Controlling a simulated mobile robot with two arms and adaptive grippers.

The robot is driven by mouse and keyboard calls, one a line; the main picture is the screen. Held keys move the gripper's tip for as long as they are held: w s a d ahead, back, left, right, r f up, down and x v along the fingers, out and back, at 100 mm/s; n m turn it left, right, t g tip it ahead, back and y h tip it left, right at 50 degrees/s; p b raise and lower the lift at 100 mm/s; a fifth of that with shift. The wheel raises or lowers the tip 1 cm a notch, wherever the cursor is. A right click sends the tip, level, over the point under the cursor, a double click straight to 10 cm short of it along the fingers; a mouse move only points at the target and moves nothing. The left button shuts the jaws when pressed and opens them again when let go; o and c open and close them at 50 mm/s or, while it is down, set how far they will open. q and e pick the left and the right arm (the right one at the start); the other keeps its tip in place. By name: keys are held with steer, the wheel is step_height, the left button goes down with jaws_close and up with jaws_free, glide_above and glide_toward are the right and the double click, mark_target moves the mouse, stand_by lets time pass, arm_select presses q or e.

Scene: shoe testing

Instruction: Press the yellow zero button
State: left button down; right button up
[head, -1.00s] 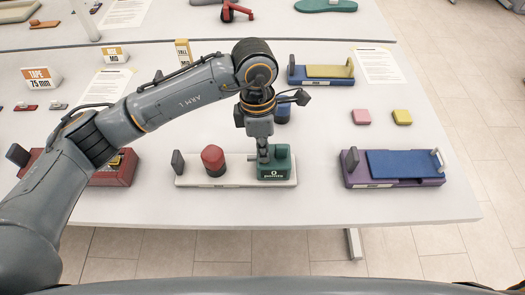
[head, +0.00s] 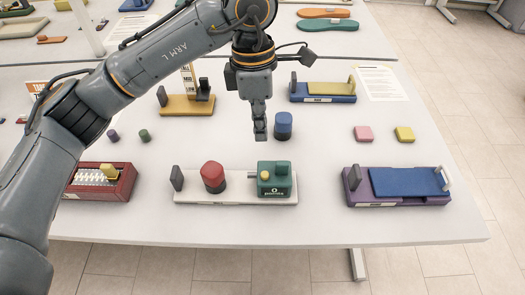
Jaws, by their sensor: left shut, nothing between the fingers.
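The yellow zero button (head: 282,190) is a small round spot on the front top of the green gauge block (head: 265,188). The block is marked with a 0 and sits at the right end of a white base plate (head: 232,198). A dark red cylinder (head: 213,176) and a grey upright plate (head: 177,178) stand on the same base. My left gripper (head: 260,135) is shut and empty, pointing down. It hangs above and behind the green block, apart from it, just left of a blue cylinder (head: 284,125). My right gripper is not in view.
A purple fixture with a blue top (head: 400,184) stands right of the base. A red tray (head: 100,182) is at left. Yellow (head: 187,104) and blue (head: 323,97) fixtures stand behind. Pink (head: 363,133) and yellow (head: 404,134) blocks lie at right. Table is bare in front.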

arm_select(q)
step_height(320, 180, up, 2)
steer(key=shift+w+a+r, duration=0.1)
steer(key=shift+r, duration=0.1)
stand_by(0.8)
steer(key=shift+f, duration=0.1)
